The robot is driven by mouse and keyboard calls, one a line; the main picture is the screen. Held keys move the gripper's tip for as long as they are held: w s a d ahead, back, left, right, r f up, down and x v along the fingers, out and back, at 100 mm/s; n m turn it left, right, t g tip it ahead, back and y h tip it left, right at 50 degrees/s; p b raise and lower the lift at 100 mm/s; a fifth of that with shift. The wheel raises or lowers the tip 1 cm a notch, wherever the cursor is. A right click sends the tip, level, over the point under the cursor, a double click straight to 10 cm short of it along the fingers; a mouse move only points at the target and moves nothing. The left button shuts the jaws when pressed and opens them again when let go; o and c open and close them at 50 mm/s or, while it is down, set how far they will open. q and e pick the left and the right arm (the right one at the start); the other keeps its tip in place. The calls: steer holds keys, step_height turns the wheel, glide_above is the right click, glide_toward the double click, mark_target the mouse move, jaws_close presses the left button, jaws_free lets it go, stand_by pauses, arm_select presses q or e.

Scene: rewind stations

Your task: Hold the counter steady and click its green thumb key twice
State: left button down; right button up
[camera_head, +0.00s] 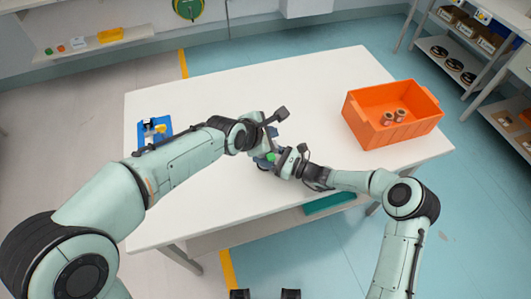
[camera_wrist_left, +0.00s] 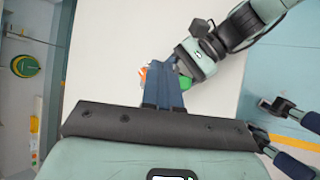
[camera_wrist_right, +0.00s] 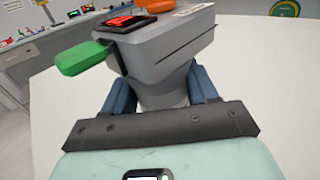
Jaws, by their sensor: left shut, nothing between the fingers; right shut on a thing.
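The counter has a grey body (camera_wrist_right: 165,60), an orange knob (camera_wrist_right: 160,5), a dark display with red on it, and a green thumb key (camera_wrist_right: 82,58) sticking out to the left in the right wrist view. My right gripper (camera_wrist_right: 163,92) is shut on the counter's grey lower part, with one blue finger on each side. In the head view my right gripper (camera_head: 279,164) and the counter are largely covered by the arms. My left gripper (camera_wrist_left: 172,72) is shut and empty, its fingers over the counter close to the green key (camera_wrist_left: 185,82). I cannot tell whether they touch it.
The white table (camera_head: 210,95) is mostly clear. An orange crate (camera_head: 410,128) with two small rolls stands at the right. A blue fixture (camera_head: 153,131) with a yellow part lies at the left edge. Shelves (camera_head: 470,50) stand beyond the table at the right.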

mark_target(270, 159)
arm_select(q)
steer(key=shift+f, duration=4.15)
steer(key=shift+f, duration=0.15)
steer(key=shift+f, duration=0.55)
steer(key=shift+r, duration=0.65)
steer(key=shift+r, duration=3.05)
